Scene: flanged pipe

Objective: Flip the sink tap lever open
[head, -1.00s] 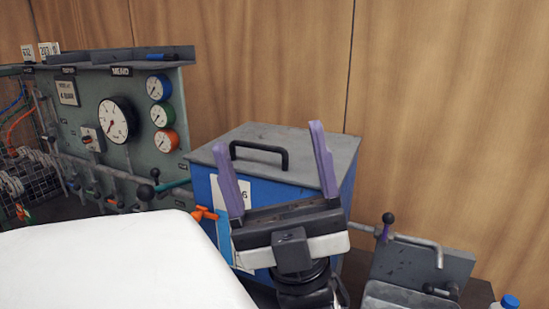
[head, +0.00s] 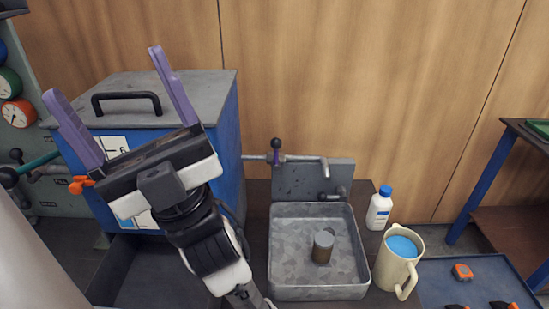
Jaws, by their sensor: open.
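The sink tap (head: 300,159) is a grey pipe that runs out from the blue box's side above the sink, with a down-turned spout. Its lever (head: 276,147) has a black ball knob and a purple part at the pipe, and the knob stands above the pipe. The metal sink basin (head: 283,283) is below, with a grey-brown cylinder (head: 323,247) standing in it. My gripper (head: 112,78) is open and empty, its purple fingers pointing up in front of the blue box, well left of the lever and not touching it.
The blue box (head: 228,130) with a grey lid and black handle stands left of the sink. A white bottle (head: 378,210) with a blue cap and a cream jug (head: 395,275) holding blue liquid stand right of the sink. A gauge panel (head: 50,165) is at the far left.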

